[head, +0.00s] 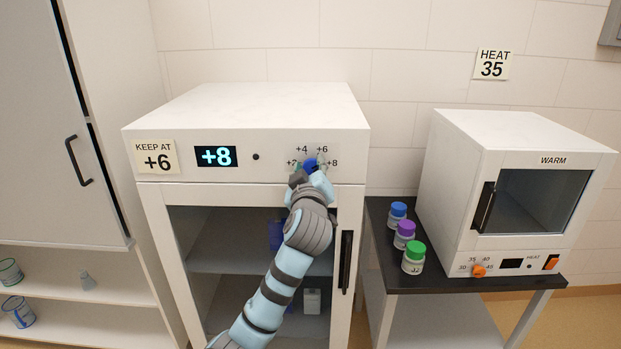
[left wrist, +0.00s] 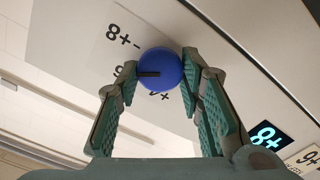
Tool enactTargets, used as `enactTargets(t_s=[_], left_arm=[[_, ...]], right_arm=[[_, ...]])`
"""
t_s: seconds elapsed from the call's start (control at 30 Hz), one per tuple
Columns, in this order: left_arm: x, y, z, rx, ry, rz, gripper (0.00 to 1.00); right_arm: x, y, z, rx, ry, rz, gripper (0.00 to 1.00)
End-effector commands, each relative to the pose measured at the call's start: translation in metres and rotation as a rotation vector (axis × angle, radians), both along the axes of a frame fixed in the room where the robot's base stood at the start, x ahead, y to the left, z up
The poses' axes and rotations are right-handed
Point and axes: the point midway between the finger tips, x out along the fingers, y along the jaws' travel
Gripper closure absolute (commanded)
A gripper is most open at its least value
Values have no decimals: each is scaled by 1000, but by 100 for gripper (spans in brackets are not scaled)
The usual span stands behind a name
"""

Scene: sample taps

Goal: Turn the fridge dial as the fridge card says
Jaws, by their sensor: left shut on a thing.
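The fridge dial (head: 310,163) is a blue round knob on the right of the fridge's top panel, with marks +2, +4, +6 and +8 around it. It also shows in the left wrist view (left wrist: 165,65), where the scale is upside down and its dark pointer aims left, towards a numeral partly hidden by a finger. My left gripper (head: 312,172) is shut on the dial, one finger on each side. The fridge card (head: 157,157) reads KEEP AT +6. The fridge display (head: 216,157) reads +8.
The fridge door has a black handle (head: 346,262) below the dial. To the right, a black-topped table (head: 450,285) holds capped jars (head: 405,230) and a white warming oven (head: 460,170). A HEAT 35 card (head: 492,64) is on the wall. A cabinet (head: 50,130) stands left.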

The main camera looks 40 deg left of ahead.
Motion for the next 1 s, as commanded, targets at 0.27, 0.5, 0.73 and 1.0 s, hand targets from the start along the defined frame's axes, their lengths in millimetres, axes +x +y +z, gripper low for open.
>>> enactTargets(t_s=[0.27,0.5,0.73,1.0], left_arm=[[-1,1,-4,-185,-141,1,94],[-1,1,-4,-298,-224,1,94],[-1,1,-3,-350,-263,1,94],[-1,1,-2,-363,-271,1,94]], right_arm=[[0,0,-25,0,0,0,60],[0,-1,-37,-1,0,0,60],[0,-1,-42,-1,0,1,60],[0,-1,-42,-1,0,1,60]])
